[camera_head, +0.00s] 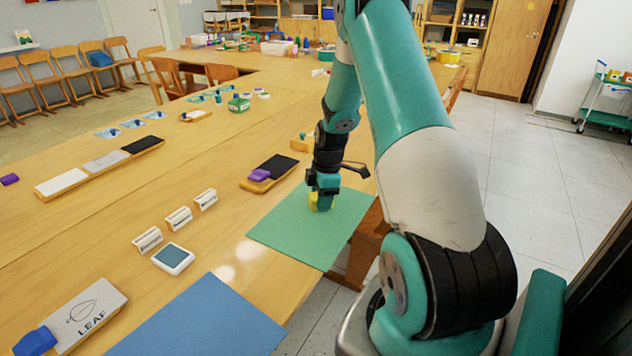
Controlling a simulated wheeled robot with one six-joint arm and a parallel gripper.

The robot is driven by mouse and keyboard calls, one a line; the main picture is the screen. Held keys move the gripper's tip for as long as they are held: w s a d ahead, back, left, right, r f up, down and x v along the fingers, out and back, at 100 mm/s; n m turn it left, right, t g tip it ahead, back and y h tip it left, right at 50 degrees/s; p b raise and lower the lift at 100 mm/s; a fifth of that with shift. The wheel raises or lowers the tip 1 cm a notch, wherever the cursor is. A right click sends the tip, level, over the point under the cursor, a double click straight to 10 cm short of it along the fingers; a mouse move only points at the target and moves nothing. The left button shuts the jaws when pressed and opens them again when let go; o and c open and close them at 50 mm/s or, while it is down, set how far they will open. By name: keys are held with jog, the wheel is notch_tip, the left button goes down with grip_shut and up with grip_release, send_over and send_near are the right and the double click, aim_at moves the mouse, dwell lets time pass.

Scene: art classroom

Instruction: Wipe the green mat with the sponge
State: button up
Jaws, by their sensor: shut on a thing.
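The green mat (285,229) lies flat on the wooden table near its right edge. My gripper (321,200) points down over the upper right part of the mat. It is shut on the sponge (313,201), which shows as a small yellow piece low between the fingers. The sponge is at or just above the mat's surface; I cannot tell whether it touches. Most of the sponge is hidden by the fingers. My arm covers the view to the right of the mat.
A wooden tray with a black pad and a purple block (260,174) stands just behind the mat. A blue mat (205,322) lies in front. A white-framed ink pad (173,258) and several small label cards (179,219) stand to the left. A wooden chair (366,243) is by the table edge.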

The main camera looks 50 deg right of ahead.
aim_at(310, 217)
jog(key=shift+s+a, duration=0.25)
jog(key=shift+a, duration=1.1)
jog(key=shift+s+a, duration=0.25)
jog(key=shift+a, duration=1.05)
jog(key=shift+a+r+p, duration=0.15)
jog(key=shift+a+p, duration=0.15)
jog(key=shift+p, duration=0.05)
notch_tip(310, 217, up, 3)
jog(key=shift+d+p, duration=0.1)
jog(key=shift+p, duration=0.7)
notch_tip(310, 217, up, 5)
jog(key=p, duration=0.4)
